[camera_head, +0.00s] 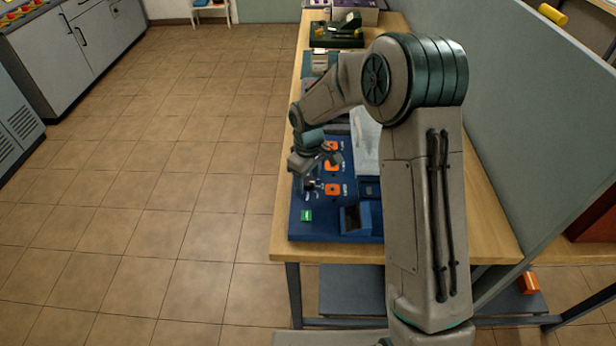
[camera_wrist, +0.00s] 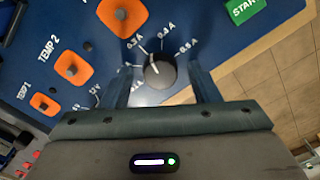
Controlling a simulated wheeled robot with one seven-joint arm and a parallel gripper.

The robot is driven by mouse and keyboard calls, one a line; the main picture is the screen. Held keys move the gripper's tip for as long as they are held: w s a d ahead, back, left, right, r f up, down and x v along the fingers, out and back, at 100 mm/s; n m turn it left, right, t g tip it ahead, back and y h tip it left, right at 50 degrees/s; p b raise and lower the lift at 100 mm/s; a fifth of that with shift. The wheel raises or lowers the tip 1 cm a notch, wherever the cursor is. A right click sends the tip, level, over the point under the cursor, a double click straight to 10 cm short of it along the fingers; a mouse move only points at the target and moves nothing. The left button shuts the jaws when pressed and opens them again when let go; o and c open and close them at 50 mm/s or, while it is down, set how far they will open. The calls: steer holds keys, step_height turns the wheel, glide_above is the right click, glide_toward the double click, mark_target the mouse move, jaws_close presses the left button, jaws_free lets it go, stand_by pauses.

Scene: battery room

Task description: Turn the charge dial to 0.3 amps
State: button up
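The charge dial (camera_wrist: 160,71) is a round dark knob with a pale pointer mark on the blue charger panel (camera_wrist: 95,28). Amp labels curve around its upper side in the wrist view. The pointer mark seems to lean up and slightly left; the exact setting is hard to read. My gripper (camera_wrist: 163,75) is open, with one blue finger on each side of the dial and a visible gap to it. In the head view my gripper (camera_head: 308,178) is over the left part of the blue panel (camera_head: 298,228) and largely covers the dial.
Orange-plated knobs, including TEMP 2 (camera_wrist: 72,66) and TEMP 1 (camera_wrist: 44,103), lie left of the dial. A green START button (camera_wrist: 244,9) is at upper right. The panel sits on a wooden table (camera_head: 455,235) beside a grey partition (camera_head: 510,110); tiled floor lies left.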

mark_target(308, 181)
steer(key=c, duration=0.9)
steer(key=shift+n, duration=1.4)
steer(key=o, duration=1)
steer(key=shift+r+b, duration=1)
steer(key=shift+r, duration=5.95)
